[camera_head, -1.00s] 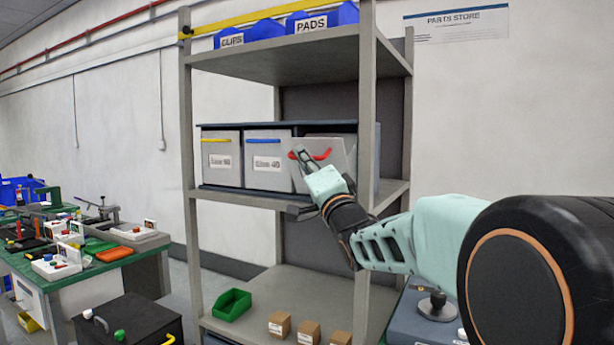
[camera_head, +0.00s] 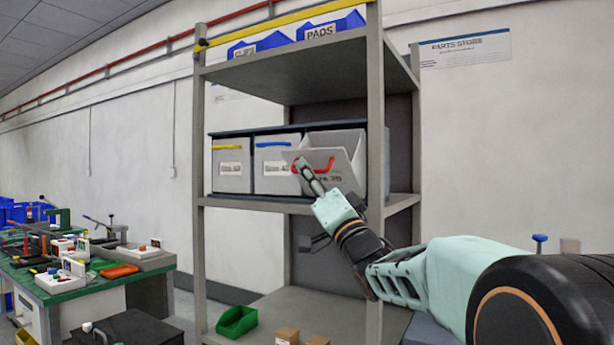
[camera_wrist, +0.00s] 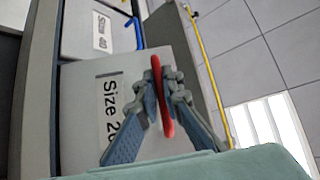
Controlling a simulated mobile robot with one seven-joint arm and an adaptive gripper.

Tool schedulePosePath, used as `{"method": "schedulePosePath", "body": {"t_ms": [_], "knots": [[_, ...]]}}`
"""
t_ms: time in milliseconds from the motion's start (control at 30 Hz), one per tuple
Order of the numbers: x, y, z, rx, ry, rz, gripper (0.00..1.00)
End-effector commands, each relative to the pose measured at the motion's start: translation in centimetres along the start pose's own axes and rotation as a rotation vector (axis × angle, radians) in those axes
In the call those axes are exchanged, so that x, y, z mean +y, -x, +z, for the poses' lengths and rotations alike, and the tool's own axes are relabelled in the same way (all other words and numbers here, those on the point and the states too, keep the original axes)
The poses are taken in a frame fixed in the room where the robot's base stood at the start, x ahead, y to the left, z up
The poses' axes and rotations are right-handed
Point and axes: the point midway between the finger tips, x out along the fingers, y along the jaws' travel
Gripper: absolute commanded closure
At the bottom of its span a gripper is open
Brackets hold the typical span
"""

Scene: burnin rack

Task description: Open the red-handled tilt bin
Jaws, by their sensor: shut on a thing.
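The red-handled tilt bin (camera_head: 342,160) is the right one of three grey bins on the rack's middle shelf. Its front is tipped outward and its top is open. Its red handle (camera_head: 322,165) also shows in the wrist view (camera_wrist: 167,105), between my fingers. My gripper (camera_head: 303,166) is shut on the red handle in front of the bin. In the wrist view my gripper (camera_wrist: 165,90) has a finger on each side of the handle. The bin's label is partly hidden by my gripper and fingers.
The yellow-handled bin (camera_head: 231,175) and blue-handled bin (camera_head: 272,176) stand shut to the left. A rack post (camera_head: 375,110) rises close to the right of my gripper. A green tray (camera_head: 237,321) and small boxes sit on the lower shelf. A cluttered workbench (camera_head: 60,285) is at left.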

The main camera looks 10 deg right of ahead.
Motion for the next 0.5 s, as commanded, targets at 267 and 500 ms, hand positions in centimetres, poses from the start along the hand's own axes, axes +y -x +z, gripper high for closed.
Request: {"method": "schedulePosePath", "body": {"t_ms": [267,500], "knots": [[0.0,0.0,0.02,0.0,0.001,-0.001,1.0],[0.01,0.0,0.0,0.0,0.001,-0.001,0.76]]}}
